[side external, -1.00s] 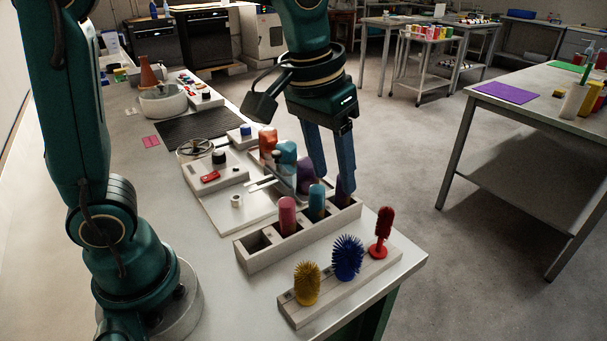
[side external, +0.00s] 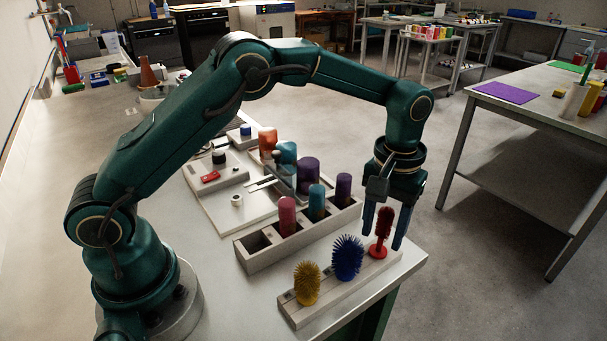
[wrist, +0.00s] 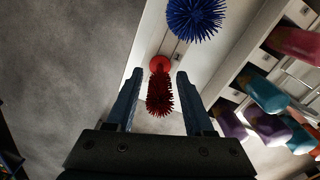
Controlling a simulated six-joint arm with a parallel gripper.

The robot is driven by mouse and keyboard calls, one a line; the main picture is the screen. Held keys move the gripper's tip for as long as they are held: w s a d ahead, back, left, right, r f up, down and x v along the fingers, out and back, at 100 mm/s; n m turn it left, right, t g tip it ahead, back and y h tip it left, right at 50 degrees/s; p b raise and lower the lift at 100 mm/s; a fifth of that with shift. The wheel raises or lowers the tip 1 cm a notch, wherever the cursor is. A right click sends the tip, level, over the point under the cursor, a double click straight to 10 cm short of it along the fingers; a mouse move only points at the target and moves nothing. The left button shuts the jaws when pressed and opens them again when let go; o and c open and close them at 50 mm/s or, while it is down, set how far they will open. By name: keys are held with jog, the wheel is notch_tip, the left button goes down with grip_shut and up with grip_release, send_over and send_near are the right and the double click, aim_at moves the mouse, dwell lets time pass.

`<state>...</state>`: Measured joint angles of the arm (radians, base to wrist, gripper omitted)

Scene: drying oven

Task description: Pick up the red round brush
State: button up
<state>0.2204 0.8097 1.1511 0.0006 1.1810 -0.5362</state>
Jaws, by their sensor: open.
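The red round brush (side external: 383,228) stands upright on a red base at the right end of a pale rack (side external: 327,290). My gripper (side external: 383,240) points down over it, with one finger on each side of the brush. In the wrist view the red brush (wrist: 160,92) lies between the two open fingers of my gripper (wrist: 155,80), with gaps on both sides. Whether a finger touches it at its base cannot be told. The gripper is open and holds nothing.
A blue spiky brush (side external: 347,257) and a yellow spiky brush (side external: 306,284) stand on the same rack to the left. Behind is a compartment box (side external: 262,258) holding pink, blue and purple cylinders. The table edge lies close to the right of the rack.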

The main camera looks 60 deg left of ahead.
jog(key=shift+f, duration=1.1)
grip_shut()
